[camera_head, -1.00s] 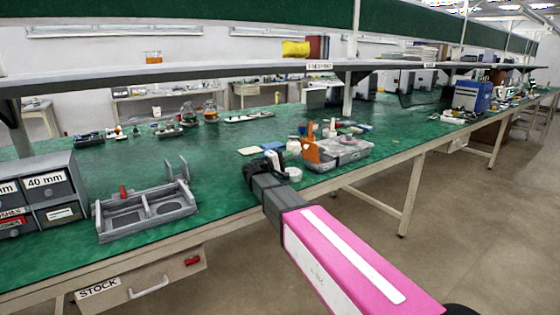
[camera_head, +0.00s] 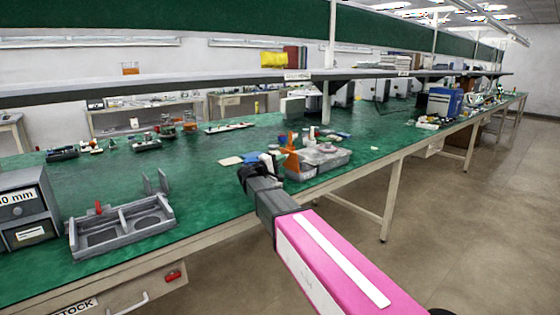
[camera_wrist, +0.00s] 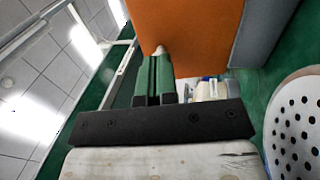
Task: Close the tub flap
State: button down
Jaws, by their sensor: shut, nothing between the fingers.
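The grey tub (camera_head: 325,168) stands near the front edge of the green bench in the head view. Its orange flap (camera_head: 292,162) stands raised at the tub's left side. In the wrist view a broad orange panel (camera_wrist: 190,30), which looks like the flap, fills the upper middle. My gripper (camera_wrist: 154,62) has its green fingers together and empty, close in front of this panel; I cannot tell whether they touch it. In the head view the black wrist end of my arm is left of the tub, and the fingertips are hard to make out.
A white perforated round part (camera_wrist: 300,125) is at the right of the wrist view. A grey two-bay tray (camera_head: 125,225) and a drawer unit (camera_head: 28,205) stand at the left. Small items crowd behind the tub. The bench between tray and tub is mostly clear.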

aim_at(288, 151)
jog(key=shift+r, duration=0.1)
jog(key=w+d+r+g+y, duration=0.1)
jog(key=d+r+g+y, duration=0.1)
jog(key=y, duration=0.1)
jog(key=shift+w+d, duration=0.15)
jog(key=shift+w, duration=0.25)
jog(key=shift+w+d+r+g+y, duration=0.15)
jog(key=shift+w+d+g+y, duration=0.4)
jog(key=shift+g+y, duration=0.25)
jog(key=shift+w+d+f+g+y, duration=0.75)
jog(key=shift+w+d+g+y, duration=0.35)
jog(key=shift+d+y, duration=0.35)
jog(key=shift+w+d+f+g+y, duration=0.85)
jog(key=shift+d+g+y, duration=0.4)
jog(key=shift+y, duration=0.35)
jog(key=shift+w+d+f+g+y, duration=0.7)
jog(key=shift+w+d+g+y, duration=0.4)
jog(key=shift+d+y, duration=0.35)
jog(key=shift+f, duration=0.15)
